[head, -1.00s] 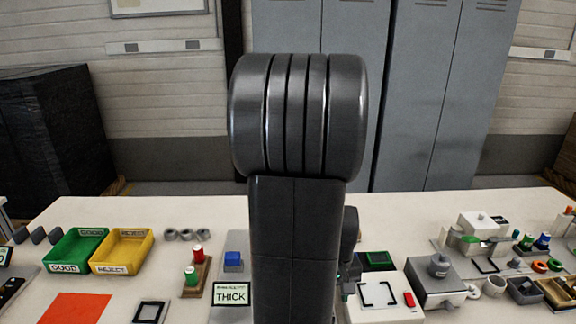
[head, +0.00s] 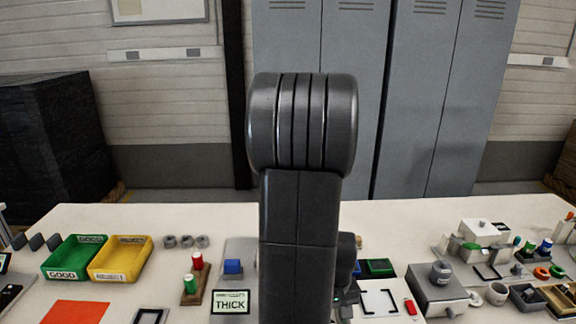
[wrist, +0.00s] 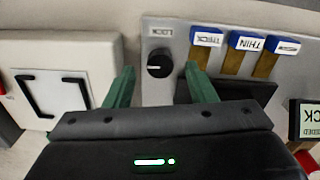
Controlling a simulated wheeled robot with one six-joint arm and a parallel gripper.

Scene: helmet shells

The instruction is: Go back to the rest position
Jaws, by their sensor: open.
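My gripper (wrist: 160,70) shows in the wrist view with its two green fingers spread apart and nothing between them. Between and beyond the fingertips is a black round knob (wrist: 160,63) on a grey panel (wrist: 158,30); I cannot tell how far the fingers are from it. In the head view my dark arm stands upright in the middle, over the table (head: 225,216), and hides most of the gripper.
Labelled blue-topped pieces, one reading THIN (wrist: 248,43), line the panel. A white block with a black square frame (wrist: 55,92) lies left of the fingers. Green (head: 72,259) and yellow (head: 120,260) bins stand left; several parts crowd the right.

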